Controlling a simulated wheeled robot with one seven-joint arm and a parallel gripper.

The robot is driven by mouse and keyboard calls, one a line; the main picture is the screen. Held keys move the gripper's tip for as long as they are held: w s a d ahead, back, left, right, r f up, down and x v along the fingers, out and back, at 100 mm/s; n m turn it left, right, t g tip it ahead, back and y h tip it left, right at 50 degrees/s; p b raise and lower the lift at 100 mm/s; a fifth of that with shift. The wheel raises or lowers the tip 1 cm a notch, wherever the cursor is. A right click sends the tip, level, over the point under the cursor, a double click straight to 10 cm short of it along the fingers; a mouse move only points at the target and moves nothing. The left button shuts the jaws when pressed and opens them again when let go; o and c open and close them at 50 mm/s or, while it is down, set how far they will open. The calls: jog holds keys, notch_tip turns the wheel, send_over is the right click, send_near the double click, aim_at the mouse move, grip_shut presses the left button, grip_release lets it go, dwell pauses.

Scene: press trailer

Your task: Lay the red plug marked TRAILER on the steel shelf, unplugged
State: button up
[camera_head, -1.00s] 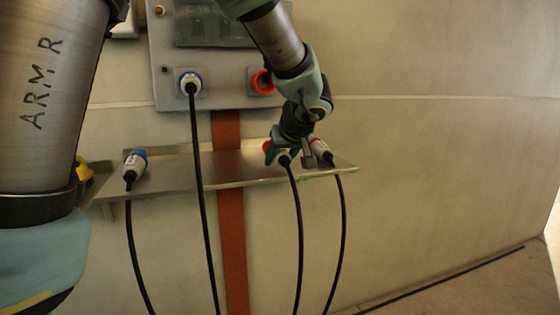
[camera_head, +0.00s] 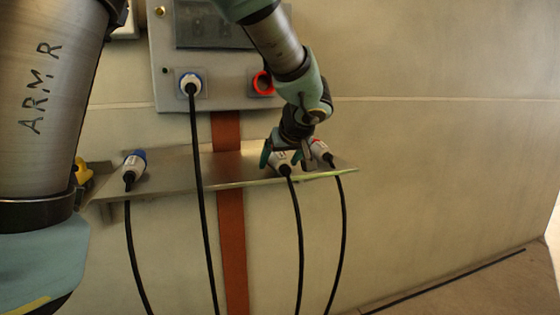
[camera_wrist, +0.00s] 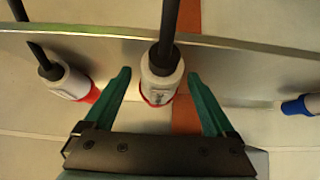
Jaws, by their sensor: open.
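A white plug with a red rim (camera_head: 281,168) lies on the steel shelf (camera_head: 225,169), its black cable hanging over the front edge. My gripper (camera_head: 286,157) is open around it. In the wrist view this plug (camera_wrist: 161,77) sits between the two spread green fingers, with a gap on each side. Its label is too small to read. A second red-and-white plug (camera_head: 321,151) lies on the shelf to the right; it shows at left in the wrist view (camera_wrist: 72,82). I cannot tell which is marked TRAILER. The panel's red socket (camera_head: 263,83) looks empty.
A blue plug (camera_head: 134,166) lies on the shelf's left part. Another blue-collared plug (camera_head: 190,84) sits in the panel (camera_head: 222,65), its cable hanging down across the shelf. A yellow item (camera_head: 82,172) is at far left. The shelf's middle is bare.

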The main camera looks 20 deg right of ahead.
jog(key=d+v, duration=0.1)
jog(key=v, duration=0.9)
jog(key=shift+s+a+r+b, duration=0.25)
jog(key=shift+a+r+b, duration=0.05)
jog(key=shift+a, duration=0.2)
jog(key=shift+s, duration=0.1)
